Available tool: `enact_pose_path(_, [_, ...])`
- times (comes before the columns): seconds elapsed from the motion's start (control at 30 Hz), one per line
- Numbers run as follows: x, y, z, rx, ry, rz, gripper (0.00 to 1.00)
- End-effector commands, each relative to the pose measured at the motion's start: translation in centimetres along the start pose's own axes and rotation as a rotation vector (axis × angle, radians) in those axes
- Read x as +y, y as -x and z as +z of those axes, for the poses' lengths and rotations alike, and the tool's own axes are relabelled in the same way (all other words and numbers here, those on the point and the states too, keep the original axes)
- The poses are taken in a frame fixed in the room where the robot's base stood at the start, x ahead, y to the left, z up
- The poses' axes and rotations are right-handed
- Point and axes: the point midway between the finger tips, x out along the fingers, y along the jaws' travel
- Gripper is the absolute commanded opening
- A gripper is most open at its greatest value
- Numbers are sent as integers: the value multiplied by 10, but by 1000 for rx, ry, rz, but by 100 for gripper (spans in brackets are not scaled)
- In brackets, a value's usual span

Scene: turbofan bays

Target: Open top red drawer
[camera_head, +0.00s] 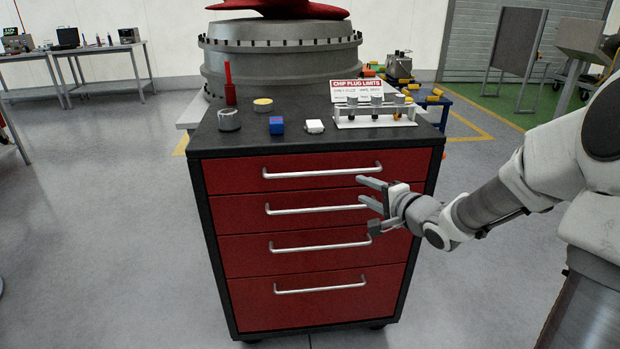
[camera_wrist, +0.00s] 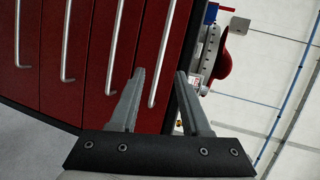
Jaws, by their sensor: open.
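The top red drawer (camera_head: 225,177) is the uppermost front of a dark-framed cabinet and looks shut. Its silver bar handle (camera_head: 322,171) runs across the front. In the wrist view this handle (camera_wrist: 163,52) runs upright and its lower end lies between the two fingers. My gripper (camera_head: 365,191) is open and empty at the right part of the cabinet front, its fingers pointing left. In the head view the upper fingertip is just below the right end of the top handle and the lower one is near the second handle (camera_head: 315,210). Contact cannot be told.
Three more red drawers with bar handles lie below. On the cabinet top (camera_head: 290,141) stand a grey round container (camera_head: 229,119), a blue block (camera_head: 276,125), a white item (camera_head: 314,126) and a rack of vials (camera_head: 375,119) with a sign. The floor in front is clear.

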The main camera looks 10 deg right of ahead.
Motion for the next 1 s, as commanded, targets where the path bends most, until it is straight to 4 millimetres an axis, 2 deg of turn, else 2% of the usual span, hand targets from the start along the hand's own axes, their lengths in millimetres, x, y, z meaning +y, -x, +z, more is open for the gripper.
enact_pose_path(0.03, [8, -1, -2, -16, -46, -28, 47])
enact_pose_path(0.23, [7, -4, 1, -56, -120, -79, 47])
enact_pose_path(0.37, [7, -18, 2, -58, -120, -80, 47])
enact_pose_path(0.8, [1, -110, 7, -56, -119, -80, 47])
enact_pose_path(1.0, [-2, -145, 9, -55, -119, -78, 47])
